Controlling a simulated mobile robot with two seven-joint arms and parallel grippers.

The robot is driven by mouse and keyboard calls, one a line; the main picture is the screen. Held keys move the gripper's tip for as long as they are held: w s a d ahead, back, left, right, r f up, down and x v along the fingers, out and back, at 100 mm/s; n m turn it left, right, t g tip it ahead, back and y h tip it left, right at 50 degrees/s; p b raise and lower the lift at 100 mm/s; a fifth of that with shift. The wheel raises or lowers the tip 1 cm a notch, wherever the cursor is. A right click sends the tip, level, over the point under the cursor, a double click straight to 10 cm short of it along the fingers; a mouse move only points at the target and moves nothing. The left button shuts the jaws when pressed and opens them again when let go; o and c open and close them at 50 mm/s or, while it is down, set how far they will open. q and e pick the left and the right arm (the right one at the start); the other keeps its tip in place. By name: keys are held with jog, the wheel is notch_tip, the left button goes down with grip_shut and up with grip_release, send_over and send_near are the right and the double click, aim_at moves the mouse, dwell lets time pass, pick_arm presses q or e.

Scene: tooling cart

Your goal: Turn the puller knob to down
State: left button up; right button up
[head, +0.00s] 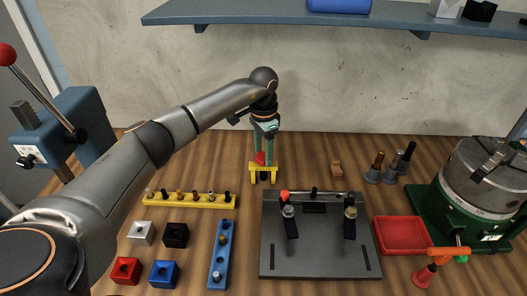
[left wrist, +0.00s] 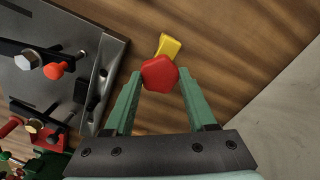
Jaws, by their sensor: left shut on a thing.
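The yellow puller (head: 263,172) stands on the wooden bench behind the dark plate, with its red knob (head: 261,158) on top. My left gripper (head: 263,148) reaches down from above, its green fingers around the knob. In the left wrist view the red, many-sided knob (left wrist: 159,73) sits between the fingertips of my left gripper (left wrist: 160,80), which is shut on it. One yellow arm of the puller (left wrist: 169,45) shows past the knob; the rest is hidden under it. My right gripper is not in view.
A dark fixture plate (head: 315,262) with clamps lies in front of the puller. A yellow rack (head: 190,204), coloured blocks and a blue rack (head: 219,262) are to the left. A red tray (head: 402,252) and a large green-based machine (head: 470,220) are at right. A shelf (head: 330,17) hangs above.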

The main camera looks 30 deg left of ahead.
aim_at(264, 156)
pick_arm(q)
jog(key=shift+n, duration=0.4)
jog(key=o, duration=1.4)
jog(key=shift+r+b, duration=0.45)
jog(key=shift+r, duration=3.35)
